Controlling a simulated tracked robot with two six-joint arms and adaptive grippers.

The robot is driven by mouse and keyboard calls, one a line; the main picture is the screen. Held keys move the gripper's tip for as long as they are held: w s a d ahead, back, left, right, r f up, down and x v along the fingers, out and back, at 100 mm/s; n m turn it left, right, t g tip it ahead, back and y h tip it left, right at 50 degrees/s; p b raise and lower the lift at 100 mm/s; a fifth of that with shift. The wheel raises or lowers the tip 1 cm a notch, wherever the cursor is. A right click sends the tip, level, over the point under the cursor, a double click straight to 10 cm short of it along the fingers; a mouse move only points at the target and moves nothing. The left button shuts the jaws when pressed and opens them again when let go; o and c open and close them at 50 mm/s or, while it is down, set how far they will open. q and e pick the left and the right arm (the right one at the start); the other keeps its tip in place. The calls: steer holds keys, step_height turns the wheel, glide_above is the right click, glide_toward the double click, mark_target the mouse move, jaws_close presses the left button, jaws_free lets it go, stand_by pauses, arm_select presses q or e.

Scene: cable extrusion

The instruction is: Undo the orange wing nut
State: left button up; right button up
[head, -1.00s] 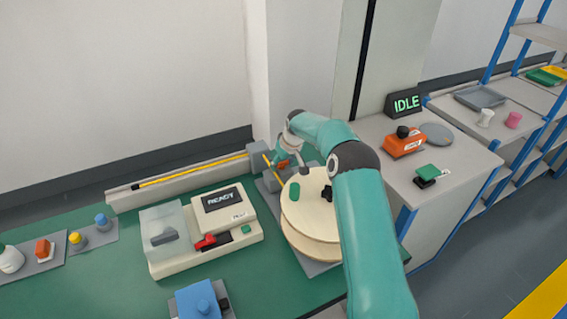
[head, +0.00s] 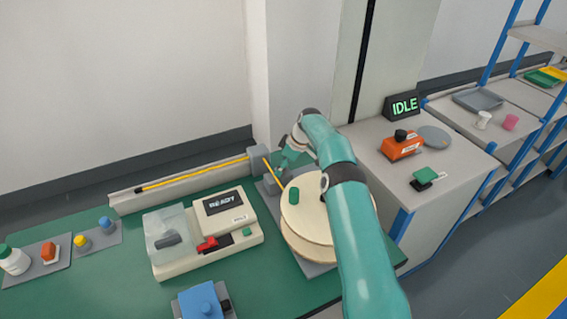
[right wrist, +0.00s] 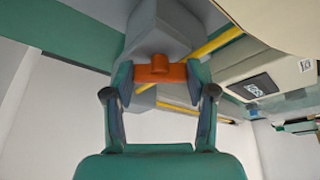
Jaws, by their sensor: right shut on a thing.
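The orange wing nut (right wrist: 160,71) shows in the right wrist view against a grey block (right wrist: 158,32). My right gripper (head: 283,166) is shut on the nut, with one fingertip at each end of it. In the head view the gripper and wrist hide the nut, beside the grey block (head: 258,158) at the end of a long grey trough (head: 180,187). A yellow cable (head: 195,174) runs along the trough, and a yellow length shows near the gripper. My left gripper is not in view.
A wooden spool (head: 305,215) stands close to the right of my gripper, below my forearm. A cream machine (head: 245,237) with a display and clear cover sits to the left. An IDLE sign (head: 404,104) and orange device (head: 400,146) stand on the right-hand cabinet.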

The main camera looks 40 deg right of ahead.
steer(key=shift+r+n+p, duration=0.1)
steer(key=shift+n+p, duration=0.2)
steer(key=shift+p, duration=0.05)
stand_by(0.5)
steer(key=o, duration=1.2)
steer(key=shift+c, duration=0.2)
steer(key=v, duration=1.1)
steer(key=shift+d+r, duration=0.25)
steer(key=shift+r, duration=0.1)
